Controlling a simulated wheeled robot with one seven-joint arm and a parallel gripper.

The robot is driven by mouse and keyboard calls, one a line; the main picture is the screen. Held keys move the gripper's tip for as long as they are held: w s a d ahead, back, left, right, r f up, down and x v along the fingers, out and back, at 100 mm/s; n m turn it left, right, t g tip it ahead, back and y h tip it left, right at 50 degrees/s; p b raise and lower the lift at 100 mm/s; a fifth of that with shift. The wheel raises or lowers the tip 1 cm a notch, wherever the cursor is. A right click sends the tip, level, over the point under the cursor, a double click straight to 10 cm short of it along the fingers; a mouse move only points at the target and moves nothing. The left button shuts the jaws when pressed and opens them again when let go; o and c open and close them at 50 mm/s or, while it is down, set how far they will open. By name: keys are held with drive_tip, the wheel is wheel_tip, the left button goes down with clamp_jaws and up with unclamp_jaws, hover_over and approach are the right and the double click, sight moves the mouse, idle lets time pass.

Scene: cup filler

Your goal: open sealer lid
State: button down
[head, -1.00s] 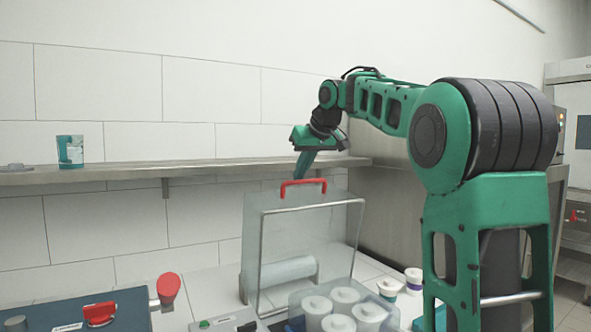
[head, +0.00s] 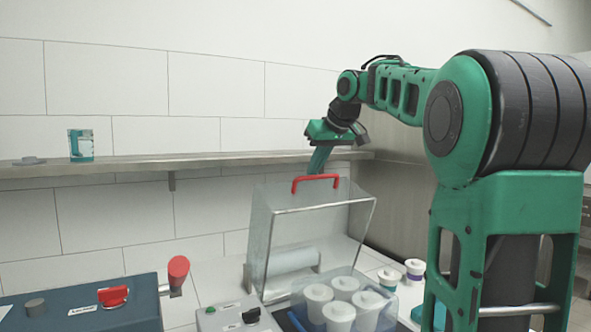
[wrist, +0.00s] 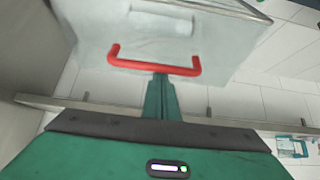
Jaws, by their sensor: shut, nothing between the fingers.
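The sealer lid (head: 262,232) is a clear box-like cover, raised and tilted up, with a metal-framed front edge. Its red handle (head: 316,178) is at the top. In the wrist view the red handle (wrist: 155,66) spans across just beyond my fingertips. My gripper (head: 319,165) is shut and empty, close behind the handle. It also shows in the wrist view (wrist: 159,82), its tips at or very near the handle; I cannot tell whether they touch.
A blue machine (head: 85,310) with a red knob and a red-tipped lever (head: 178,270) stands at the left. Two small bottles (head: 413,270) stand right of the sealer.

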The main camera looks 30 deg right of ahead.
drive_tip(key=shift+f, duration=0.1)
idle(0.3)
drive_tip(key=v, duration=1)
drive_tip(key=shift+r, duration=0.3)
drive_tip(key=shift+d, duration=0.1)
